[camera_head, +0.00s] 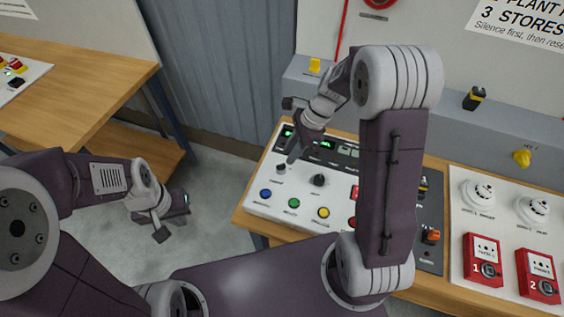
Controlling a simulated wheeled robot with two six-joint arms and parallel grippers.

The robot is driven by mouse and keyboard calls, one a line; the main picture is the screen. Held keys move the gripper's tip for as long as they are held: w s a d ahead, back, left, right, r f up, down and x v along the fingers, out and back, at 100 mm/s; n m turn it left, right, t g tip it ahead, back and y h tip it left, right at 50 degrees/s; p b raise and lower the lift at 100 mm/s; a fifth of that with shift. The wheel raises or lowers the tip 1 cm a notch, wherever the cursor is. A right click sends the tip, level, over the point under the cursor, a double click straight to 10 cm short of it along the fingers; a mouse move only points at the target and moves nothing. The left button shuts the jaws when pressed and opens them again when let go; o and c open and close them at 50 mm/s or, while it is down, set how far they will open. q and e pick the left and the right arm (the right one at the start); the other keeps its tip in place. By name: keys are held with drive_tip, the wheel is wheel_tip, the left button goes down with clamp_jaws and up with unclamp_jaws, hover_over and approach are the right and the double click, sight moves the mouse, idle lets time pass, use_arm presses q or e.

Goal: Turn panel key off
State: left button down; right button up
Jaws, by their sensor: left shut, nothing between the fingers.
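The white control panel (262,210) lies on the wooden bench, with a small key switch (281,168) at its upper left and a black rotary knob (319,180) to the right of it. My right gripper (292,156) points down at the panel's upper left, its tips close to the key switch. I cannot tell whether it touches the switch or whether its fingers are shut on anything. My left gripper (161,234) is shut and empty, over the floor left of the bench. My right arm hides part of the panel's right side.
Blue (265,194), green (294,203) and yellow (323,212) buttons line the panel's front. A white board with red call points (483,260) and round detectors (478,193) is at the right. Another wooden table (90,85) stands at the upper left. Floor between is clear.

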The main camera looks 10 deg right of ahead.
sight(282, 165)
drive_tip(key=x, duration=0.5)
drive_tip(key=shift+w+a+f, duration=0.1)
drive_tip(key=shift+a+f, duration=0.15)
drive_tip(key=shift+f, duration=0.3)
clamp_jaws()
